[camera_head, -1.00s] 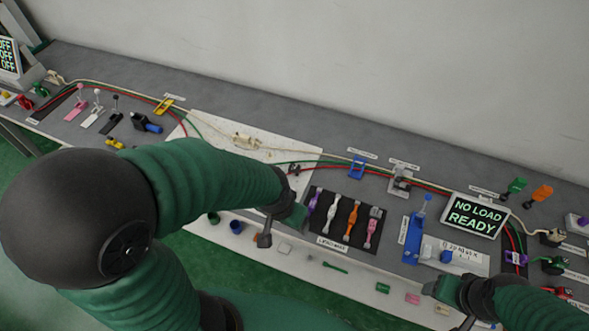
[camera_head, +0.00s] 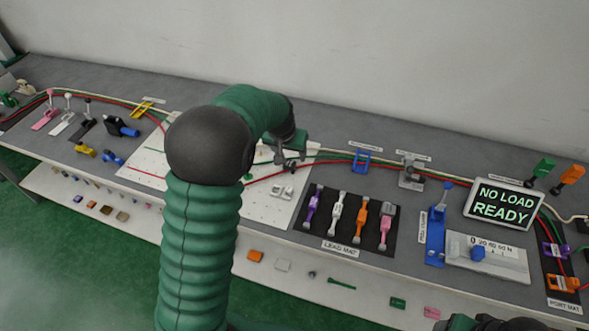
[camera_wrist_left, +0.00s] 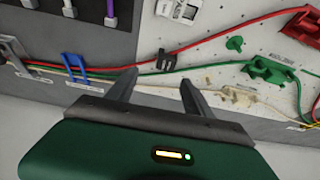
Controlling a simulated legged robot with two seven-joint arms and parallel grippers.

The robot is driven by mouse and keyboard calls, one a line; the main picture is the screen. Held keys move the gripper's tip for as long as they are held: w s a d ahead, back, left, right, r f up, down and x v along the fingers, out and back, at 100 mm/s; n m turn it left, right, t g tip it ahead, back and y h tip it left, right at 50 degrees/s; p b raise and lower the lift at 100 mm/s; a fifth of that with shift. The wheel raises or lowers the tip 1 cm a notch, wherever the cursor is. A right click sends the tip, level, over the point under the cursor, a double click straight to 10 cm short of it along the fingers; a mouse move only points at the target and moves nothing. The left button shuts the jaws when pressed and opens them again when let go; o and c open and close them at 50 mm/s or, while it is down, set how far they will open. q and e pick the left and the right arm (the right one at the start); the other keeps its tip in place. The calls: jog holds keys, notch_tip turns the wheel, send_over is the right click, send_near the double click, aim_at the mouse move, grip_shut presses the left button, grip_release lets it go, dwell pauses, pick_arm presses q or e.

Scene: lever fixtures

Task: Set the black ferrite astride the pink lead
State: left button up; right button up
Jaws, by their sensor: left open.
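The pink lead (camera_head: 385,231) lies on the dark lead mat (camera_head: 337,207), rightmost of the row in the head view. A small black slotted piece (camera_wrist_left: 166,60), which looks like the black ferrite, stands at the red cable near the white board's edge in the left wrist view. I cannot tell whether it sits around the cable. My left gripper (camera_head: 290,160) is over the board's far right part; in the wrist view its two fingers (camera_wrist_left: 158,90) are apart, with the black piece just beyond them and nothing between. My right gripper (camera_head: 468,323) is only partly in view at the bottom edge.
Purple (camera_head: 314,206), white (camera_head: 337,214) and orange (camera_head: 361,220) leads lie beside the pink one. Red and green cables cross near my left fingers. A blue clip stand (camera_head: 361,160) and grey fixture (camera_head: 411,171) stand behind the mat.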

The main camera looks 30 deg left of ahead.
aim_at(288, 163)
pick_arm(q)
jog(key=f, duration=0.1)
jog(key=a+f, duration=0.2)
jog(key=f, duration=0.1)
jog(key=shift+w+a, duration=0.25)
jog(key=shift+w, duration=0.15)
jog(key=x, duration=0.3)
jog(key=shift+d+f+b, duration=0.3)
jog(key=shift+d+f, duration=0.05)
jog(key=shift+w+d+r, duration=0.15)
jog(key=shift+d, duration=0.35)
jog(key=shift+r, duration=0.1)
jog(key=shift+c, duration=1.9)
jog(key=shift+a+f, duration=0.2)
jog(key=shift+a, duration=0.3)
jog(key=c, duration=0.7)
jog(key=shift+s, duration=0.2)
grip_shut()
jog(key=shift+d, duration=0.25)
pick_arm(e)
jog(key=shift+a+f, duration=0.2)
jog(key=shift+a, duration=0.55)
